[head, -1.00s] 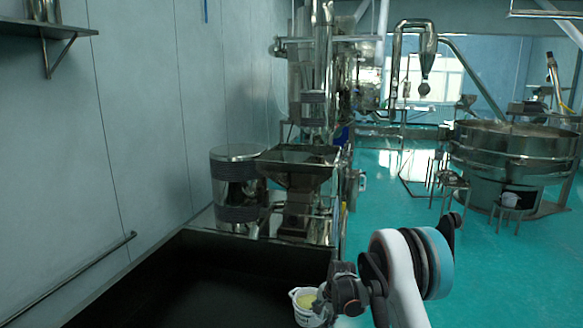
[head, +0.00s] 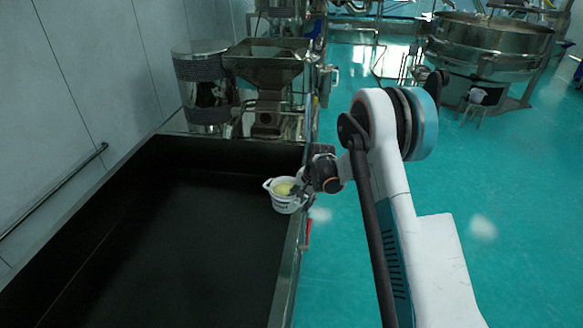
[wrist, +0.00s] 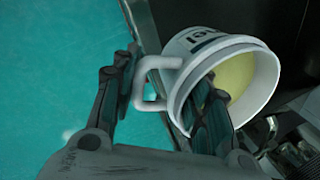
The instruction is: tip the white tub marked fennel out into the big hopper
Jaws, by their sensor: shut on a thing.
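The white tub (head: 285,203) has dark lettering, side handles and pale yellow contents. It is roughly upright in the head view, by the right rim of a large dark open basin. In the wrist view the tub (wrist: 255,95) shows the end of its label, and the yellow stuff is inside. In the wrist view my gripper (wrist: 165,100) has one finger inside the tub and one outside, with a handle between. A square steel hopper (head: 265,62) stands beyond the basin.
The dark basin (head: 190,240) is wide and looks empty, with a steel right rim. A ribbed steel drum (head: 203,85) stands left of the square hopper. A round sieve machine (head: 490,45) stands at the back right.

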